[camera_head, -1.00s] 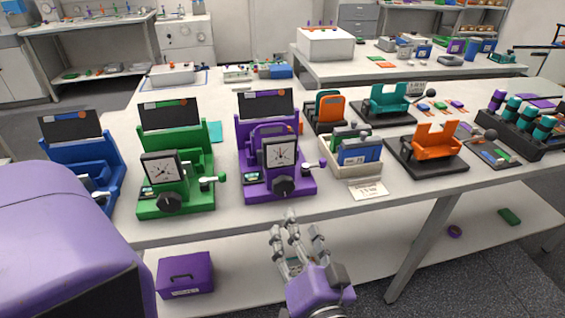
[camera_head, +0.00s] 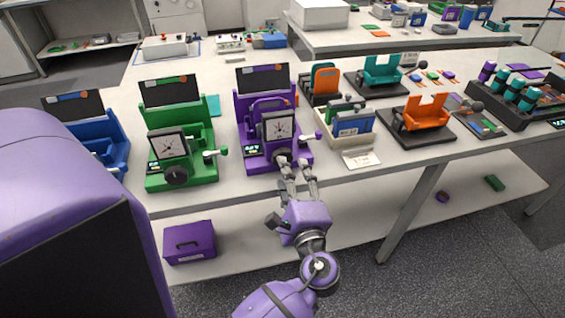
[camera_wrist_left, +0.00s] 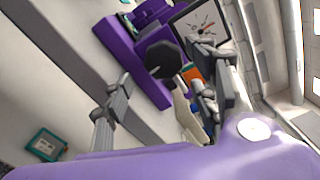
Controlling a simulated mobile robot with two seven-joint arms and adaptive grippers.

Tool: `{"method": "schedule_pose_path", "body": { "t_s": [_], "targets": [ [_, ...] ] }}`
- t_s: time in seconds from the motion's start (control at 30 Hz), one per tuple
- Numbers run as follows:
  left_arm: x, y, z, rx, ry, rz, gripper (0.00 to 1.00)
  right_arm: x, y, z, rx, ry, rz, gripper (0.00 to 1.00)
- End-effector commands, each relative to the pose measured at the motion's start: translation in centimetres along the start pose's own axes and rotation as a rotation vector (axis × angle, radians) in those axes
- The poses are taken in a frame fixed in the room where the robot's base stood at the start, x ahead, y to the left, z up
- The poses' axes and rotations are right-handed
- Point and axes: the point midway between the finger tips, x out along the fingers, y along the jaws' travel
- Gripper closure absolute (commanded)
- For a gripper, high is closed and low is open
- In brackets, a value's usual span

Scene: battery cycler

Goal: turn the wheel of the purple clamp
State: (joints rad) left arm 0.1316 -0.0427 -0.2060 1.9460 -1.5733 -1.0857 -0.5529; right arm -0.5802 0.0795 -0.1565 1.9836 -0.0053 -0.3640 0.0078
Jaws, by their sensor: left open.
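The purple clamp (camera_head: 252,152) stands near the front edge of the table, with a dark screen at its back and a white dial on its front. Its black wheel sits below the dial; my fingers largely hide it in the head view, but it shows clearly in the left wrist view (camera_wrist_left: 163,59). My left gripper (camera_head: 293,163) is open, reaching up from the front to the wheel. In the left wrist view its fingers (camera_wrist_left: 165,75) are spread, one on either side of the wheel's direction. I cannot tell whether they touch it. My right gripper is not in view.
A green clamp (camera_head: 196,140) stands to the left, with a blue one (camera_head: 112,148) beyond it. A bin of boxes (camera_head: 330,140), a white card (camera_head: 361,159) and an orange fixture (camera_head: 425,115) are to the right. A purple case (camera_head: 190,243) lies on the lower shelf.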

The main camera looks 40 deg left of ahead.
Motion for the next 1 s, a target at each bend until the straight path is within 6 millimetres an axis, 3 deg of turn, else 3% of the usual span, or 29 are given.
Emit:
{"method": "schedule_pose_path", "body": {
  "t_s": [0.1,0.3,0.67,0.9,1.0],
  "targets": [
    [2.1,-0.5,0.1,-0.003,-0.002,-0.006,0.46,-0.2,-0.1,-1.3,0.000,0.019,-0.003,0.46],
    [4.3,-0.3,0.0,-0.003,-0.001,-0.004,0.46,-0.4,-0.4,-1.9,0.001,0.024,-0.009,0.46],
    [4.9,-0.1,0.0,-0.004,0.000,-0.001,0.47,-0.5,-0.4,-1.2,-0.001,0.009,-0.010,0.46],
    [4.8,-0.1,0.0,-0.003,0.000,0.000,0.79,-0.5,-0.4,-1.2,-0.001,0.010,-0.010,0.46],
    [4.8,0.0,0.0,-0.002,-0.001,0.001,0.88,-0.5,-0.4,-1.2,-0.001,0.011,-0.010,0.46]
  ]
}}
